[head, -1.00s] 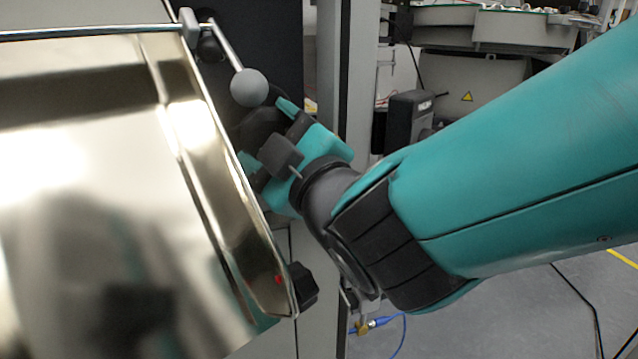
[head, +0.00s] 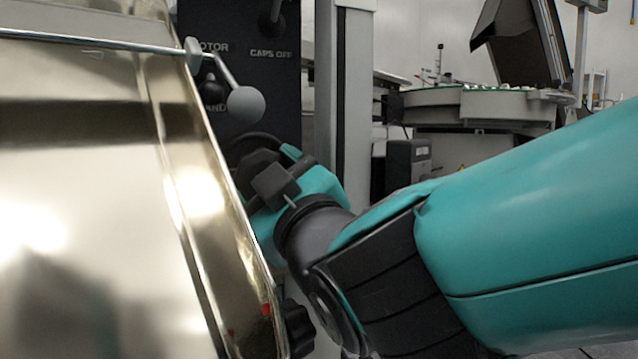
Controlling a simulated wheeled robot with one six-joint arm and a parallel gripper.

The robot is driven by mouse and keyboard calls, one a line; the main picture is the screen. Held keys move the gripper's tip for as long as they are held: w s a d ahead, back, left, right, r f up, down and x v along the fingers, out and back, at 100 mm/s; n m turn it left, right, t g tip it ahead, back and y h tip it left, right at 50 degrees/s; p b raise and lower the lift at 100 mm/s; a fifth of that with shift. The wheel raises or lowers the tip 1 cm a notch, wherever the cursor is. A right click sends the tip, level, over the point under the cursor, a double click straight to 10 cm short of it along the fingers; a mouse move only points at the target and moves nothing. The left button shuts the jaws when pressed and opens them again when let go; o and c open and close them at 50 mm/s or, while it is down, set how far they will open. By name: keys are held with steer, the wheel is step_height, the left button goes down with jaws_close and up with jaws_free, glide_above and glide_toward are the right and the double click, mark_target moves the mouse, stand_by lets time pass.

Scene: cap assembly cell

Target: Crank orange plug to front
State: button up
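No orange plug shows in the head view. My gripper (head: 268,172), teal and black, is at a dark rounded part (head: 250,143), perhaps a handwheel, low on the black panel (head: 262,95). The metal chute's edge and the gripper's own body hide the fingertips, so I cannot tell whether it touches or grips that part. The panel carries the words "CAPS OFF" and partly hidden lettering.
A shiny metal chute (head: 90,190) fills the left, close to my gripper. A grey ball-ended lever (head: 245,104) sticks out just above the gripper. A black knob (head: 297,328) sits below. A grey post (head: 352,100) stands behind; a round machine (head: 480,108) is farther back.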

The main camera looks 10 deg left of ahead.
steer(key=o, duration=0.9)
steer(key=shift+o, duration=0.2)
steer(key=s+d+b, duration=0.2)
steer(key=s+d, duration=0.7)
steer(key=shift+s+d+f, duration=0.15)
steer(key=shift+d, duration=0.05)
